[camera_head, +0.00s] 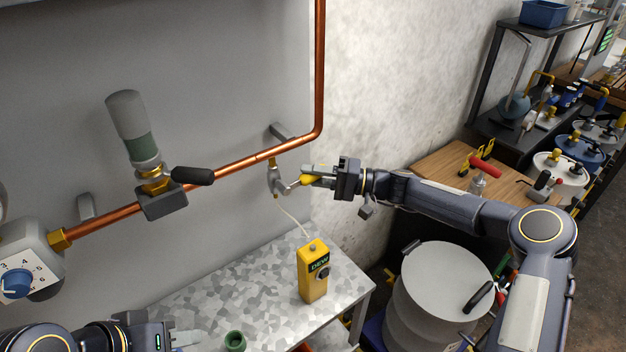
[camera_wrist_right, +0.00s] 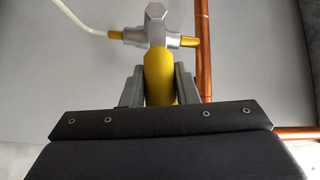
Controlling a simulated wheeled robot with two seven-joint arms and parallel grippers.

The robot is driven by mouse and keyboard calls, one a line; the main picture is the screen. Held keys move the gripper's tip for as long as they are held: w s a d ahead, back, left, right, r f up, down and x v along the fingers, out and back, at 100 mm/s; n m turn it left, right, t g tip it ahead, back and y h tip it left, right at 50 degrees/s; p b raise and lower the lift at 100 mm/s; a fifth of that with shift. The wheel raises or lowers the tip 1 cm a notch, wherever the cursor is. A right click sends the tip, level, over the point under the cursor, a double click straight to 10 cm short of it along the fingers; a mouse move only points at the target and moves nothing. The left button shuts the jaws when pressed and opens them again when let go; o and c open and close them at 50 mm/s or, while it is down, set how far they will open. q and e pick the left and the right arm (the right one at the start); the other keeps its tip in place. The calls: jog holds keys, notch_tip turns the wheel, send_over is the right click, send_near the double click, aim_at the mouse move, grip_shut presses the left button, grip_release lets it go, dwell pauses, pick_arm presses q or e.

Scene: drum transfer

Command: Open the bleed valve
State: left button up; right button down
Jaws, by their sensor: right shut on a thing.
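The bleed valve (camera_head: 275,181) is a small silver fitting hanging below the copper pipe, with a yellow handle. My right gripper (camera_head: 310,179) comes in from the right and is shut on the yellow handle. In the right wrist view the yellow handle (camera_wrist_right: 159,78) stands between the two fingers, below the silver valve body (camera_wrist_right: 157,30). A pale hose (camera_head: 292,215) runs from the valve to a yellow meter (camera_head: 313,271) on the bench. My left gripper (camera_head: 176,338) is at the bottom left, low over the bench; its jaws are mostly cut off by the frame edge.
A copper pipe (camera_head: 235,166) crosses the grey panel, with a black-handled valve (camera_head: 192,176) and a blue dial (camera_head: 17,284) to the left. The speckled bench (camera_head: 222,301) bears a green cup (camera_head: 235,340). A grey drum (camera_head: 439,292) stands at right.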

aim_at(303, 176)
jog(key=r+n+h+b, duration=0.2)
jog(key=shift+s+a+h, duration=0.2)
jog(key=shift+a+h, duration=0.05)
jog(key=shift+h, duration=0.05)
jog(key=shift+s+a+r+n+h+b, duration=0.15)
jog(key=shift+a+r+n+h+b, duration=0.05)
jog(key=shift+r+n+h+b, duration=0.4)
jog(key=shift+s+a+r+n+h, duration=0.2)
jog(key=shift+a+r+n+h, duration=0.1)
jog(key=shift+r+n+h, duration=0.35)
jog(key=shift+s+a+r+n+t+h, duration=0.3)
jog(key=shift+a+r+n+h, duration=0.1)
jog(key=shift+h, duration=0.25)
jog(key=shift+s+a+r+n+t+h, duration=0.45)
jog(key=shift+a+n+h, duration=0.1)
jog(key=shift+h, duration=0.35)
jog(key=shift+s+a+r+n+t+h+p, duration=0.25)
jog(key=shift+s+a+n+t+h+p, duration=0.15)
jog(key=shift+h, duration=0.3)
jog(key=shift+s+a+n+h, duration=0.1)
jog(key=shift+a+n+h, duration=0.2)
jog(key=shift+a+h, duration=0.1)
